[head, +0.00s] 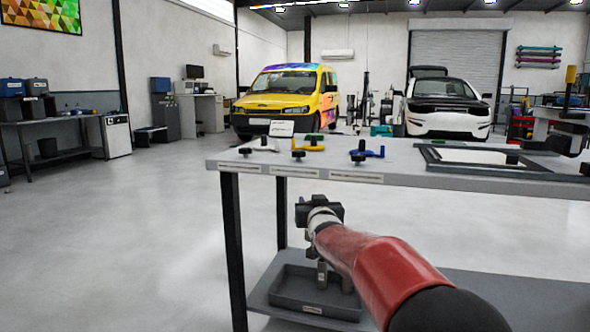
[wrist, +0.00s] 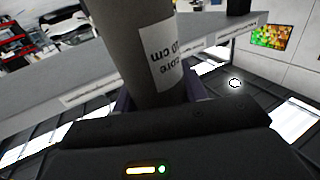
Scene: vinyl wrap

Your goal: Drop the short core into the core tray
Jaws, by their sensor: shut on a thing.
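My gripper (head: 320,208) is in front of the table's left part, below its top and above the lower shelf. In the wrist view, my gripper (wrist: 158,98) is shut on a grey core (wrist: 143,40) with a white label reading "core" and "10 cm". The held core is not clearly visible in the head view. The core tray (head: 300,303) is a dark grey, shallow tray on the lower shelf, below my gripper. Grey upright cylinders (head: 322,274) show at the tray, partly hidden by my arm; I cannot tell whether one is the held core.
The grey table top (head: 400,158) carries several knobbed tools in white, yellow and blue (head: 366,153) along its left part, and a dark frame (head: 490,160) at right. A black table leg (head: 235,250) stands left of the tray. The floor at left is clear.

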